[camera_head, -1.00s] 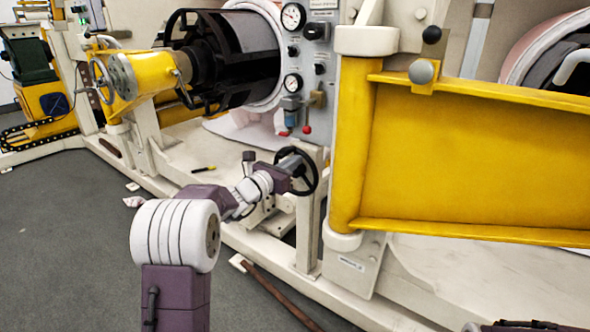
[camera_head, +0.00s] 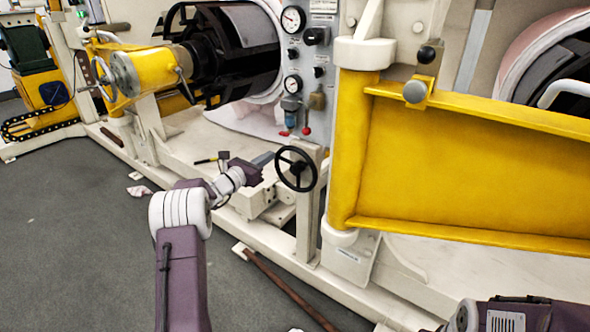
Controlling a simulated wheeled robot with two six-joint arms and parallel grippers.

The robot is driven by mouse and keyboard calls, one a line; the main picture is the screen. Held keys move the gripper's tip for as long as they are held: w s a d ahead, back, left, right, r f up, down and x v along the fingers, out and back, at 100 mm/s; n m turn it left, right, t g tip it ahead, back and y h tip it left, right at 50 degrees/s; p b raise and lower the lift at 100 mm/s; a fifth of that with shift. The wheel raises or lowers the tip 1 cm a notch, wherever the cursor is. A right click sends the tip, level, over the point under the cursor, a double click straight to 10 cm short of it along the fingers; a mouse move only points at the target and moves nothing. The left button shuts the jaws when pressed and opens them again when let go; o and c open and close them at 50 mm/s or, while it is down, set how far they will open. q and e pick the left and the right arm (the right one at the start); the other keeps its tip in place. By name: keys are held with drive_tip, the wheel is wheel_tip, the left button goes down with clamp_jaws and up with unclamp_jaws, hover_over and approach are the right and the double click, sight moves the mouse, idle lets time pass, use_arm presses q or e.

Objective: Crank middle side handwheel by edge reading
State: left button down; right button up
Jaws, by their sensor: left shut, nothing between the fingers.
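The side handwheel (camera_head: 295,168) is a black spoked wheel on a pale post beside the left end of the yellow beam. My left gripper (camera_head: 261,161) is just left of the wheel, at the end of my purple and white arm. It is shut and empty. It appears apart from the rim, with a small gap between them. The fingertips are small and hard to make out against the pale machine. My right arm shows only in the bottom right corner, and its gripper is out of view.
A second handwheel (camera_head: 103,78) is on the yellow unit at the left. The gauge panel (camera_head: 305,80) stands above the black wheel. The yellow beam (camera_head: 470,165) fills the right side. A brown bar (camera_head: 287,288) lies on the floor; the grey floor (camera_head: 70,240) at left is mostly open.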

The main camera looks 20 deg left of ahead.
use_arm(q)
wheel_tip(320, 180, down, 10)
drive_tip(key=b, duration=0.6)
drive_tip(key=s+d+f+b, duration=0.3)
drive_tip(key=d+f+b, duration=0.2)
drive_tip(key=d, duration=0.2)
drive_tip(key=d+r, duration=0.2)
drive_tip(key=r, duration=0.1)
drive_tip(key=s+d+r+p, duration=0.1)
drive_tip(key=d+r, duration=0.2)
drive_tip(key=d+r+p, duration=0.1)
drive_tip(key=d+r, duration=0.1)
drive_tip(key=r, duration=0.1)
drive_tip(key=shift+s+d+r, duration=0.25)
drive_tip(key=shift+s+d, duration=0.05)
drive_tip(key=shift+s, duration=0.05)
drive_tip(key=b, duration=0.4)
approach(315, 180)
drive_tip(key=shift+d+r+v, duration=0.15)
drive_tip(key=shift+v, duration=0.9)
drive_tip(key=shift+d+r+v, duration=0.1)
drive_tip(key=shift+d+v, duration=0.05)
drive_tip(key=shift+v, duration=0.9)
